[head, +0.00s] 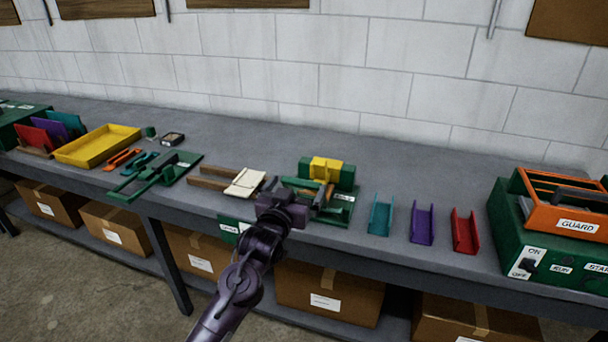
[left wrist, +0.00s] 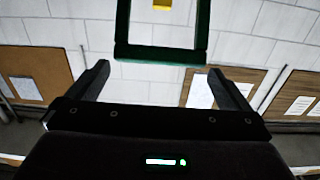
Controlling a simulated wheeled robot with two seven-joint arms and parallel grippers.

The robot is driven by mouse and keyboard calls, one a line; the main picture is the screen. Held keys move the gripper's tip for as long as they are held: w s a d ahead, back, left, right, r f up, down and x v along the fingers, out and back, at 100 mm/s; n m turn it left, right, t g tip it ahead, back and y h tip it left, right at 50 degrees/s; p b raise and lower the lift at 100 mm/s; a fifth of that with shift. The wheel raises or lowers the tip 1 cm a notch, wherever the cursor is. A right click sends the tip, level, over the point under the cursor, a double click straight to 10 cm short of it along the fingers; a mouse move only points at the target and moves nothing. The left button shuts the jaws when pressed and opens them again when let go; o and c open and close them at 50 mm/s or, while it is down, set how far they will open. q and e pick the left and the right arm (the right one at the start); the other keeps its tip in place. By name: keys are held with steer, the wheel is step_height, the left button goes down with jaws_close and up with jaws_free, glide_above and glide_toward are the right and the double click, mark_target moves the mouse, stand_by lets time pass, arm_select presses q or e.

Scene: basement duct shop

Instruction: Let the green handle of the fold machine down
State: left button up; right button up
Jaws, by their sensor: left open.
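The fold machine (head: 345,195) stands on the bench near the middle of the head view, a green base with a yellow block (head: 326,168) against a green bar. My left gripper (head: 281,203) is at its front left side and covers part of it. In the left wrist view, a green rectangular frame (left wrist: 160,52), which looks like the handle, lies ahead of and between the open fingers (left wrist: 161,80). Yellow (left wrist: 162,4) shows inside the frame. The fingers look empty; whether either touches the frame I cannot tell. My right gripper is not in view.
Teal (head: 381,215), purple (head: 422,223) and red (head: 465,231) channels stand right of the machine. A green machine with an orange guard (head: 570,203) is at far right. A yellow tray (head: 97,145) and a flat green tool (head: 155,176) are left. Clear bench lies behind.

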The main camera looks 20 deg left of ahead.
mark_target(301, 181)
arm_select(q)
steer(key=w+p, duration=0.1)
steer(key=w, duration=0.4)
steer(key=shift+w+d, duration=0.15)
steer(key=shift+w, duration=0.2)
